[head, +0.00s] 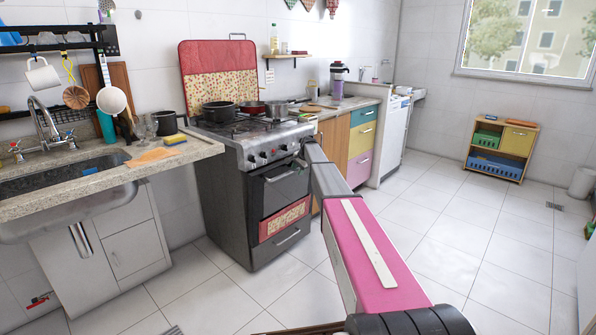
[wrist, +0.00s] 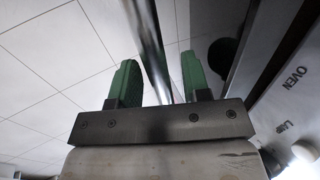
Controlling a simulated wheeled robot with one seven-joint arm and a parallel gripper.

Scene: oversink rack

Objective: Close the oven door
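The grey oven (head: 225,195) stands left of centre in the head view, with its dark door (head: 285,188) below the knobs. The door's top edge seems to stand slightly out from the body; how far is hard to tell. In the wrist view my gripper (wrist: 159,78) has two green fingers spread apart. A shiny metal bar (wrist: 149,35), which looks like the door handle, runs between them, with a gap at the right finger. Contact with the left finger is unclear. My arm hides the gripper in the head view.
Pots, including a black one (head: 218,111), stand on the stove top. A sink counter (head: 190,150) is at left, and coloured drawers (head: 362,138) are right of the oven.

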